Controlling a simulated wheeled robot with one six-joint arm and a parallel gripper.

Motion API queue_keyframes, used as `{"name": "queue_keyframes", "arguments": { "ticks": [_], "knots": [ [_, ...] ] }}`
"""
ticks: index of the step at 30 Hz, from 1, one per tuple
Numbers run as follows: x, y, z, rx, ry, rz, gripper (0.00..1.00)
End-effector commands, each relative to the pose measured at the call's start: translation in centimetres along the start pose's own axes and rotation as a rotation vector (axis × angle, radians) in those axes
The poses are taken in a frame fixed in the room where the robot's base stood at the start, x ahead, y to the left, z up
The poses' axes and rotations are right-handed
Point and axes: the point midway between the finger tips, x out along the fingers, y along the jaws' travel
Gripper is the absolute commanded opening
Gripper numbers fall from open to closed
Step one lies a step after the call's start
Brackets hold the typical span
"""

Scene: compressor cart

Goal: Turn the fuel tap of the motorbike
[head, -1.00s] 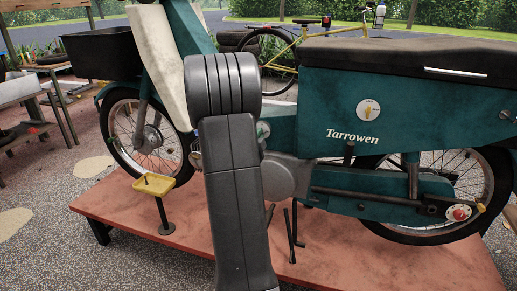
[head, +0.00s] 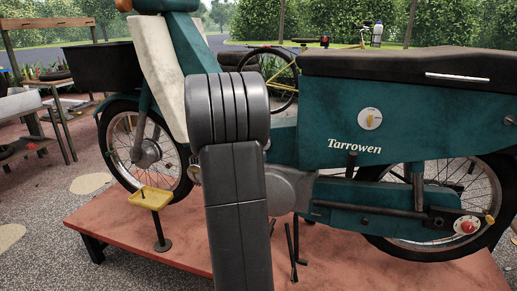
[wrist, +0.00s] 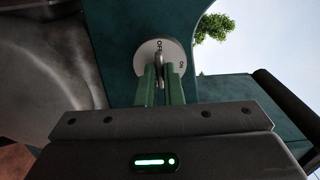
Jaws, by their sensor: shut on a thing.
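The fuel tap shows in the wrist view as a round pale plate (wrist: 145,53) on a dark teal surface, marked OFF at its top and ON at its right. Its small grey lever (wrist: 158,68) points up near the OFF mark. My gripper (wrist: 160,74) has its two green fingers on either side of the lever, shut on it. The fingers hide the lower part of the plate. In the head view my arm covers the gripper and this tap. The teal motorbike (head: 420,175) stands upright.
The motorbike stands on a low red platform (head: 150,240). A white dial with a yellow lever (head: 370,118) is on its side panel. A yellow tray on a post (head: 150,198) stands near the front wheel. Workbenches are at the left, a yellow bicycle behind.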

Motion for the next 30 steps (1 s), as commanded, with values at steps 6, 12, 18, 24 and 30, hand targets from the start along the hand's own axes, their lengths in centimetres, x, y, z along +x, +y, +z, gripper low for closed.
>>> {"name": "queue_keyframes", "arguments": {
  "ticks": [6, 12, 18, 24, 30],
  "knots": [
    [0.0, 0.1, 0.0, -0.001, 0.0, 0.002, 0.29],
    [0.0, 0.1, 0.0, -0.001, 0.0, 0.001, 0.29],
    [-1.4, -0.1, 0.0, -0.001, 0.0, 0.001, 0.29],
    [-5.7, -0.2, 0.1, -0.002, -0.003, 0.001, 0.29],
    [-10.2, -0.1, 0.1, -0.001, -0.004, 0.001, 0.29]
  ]
}}
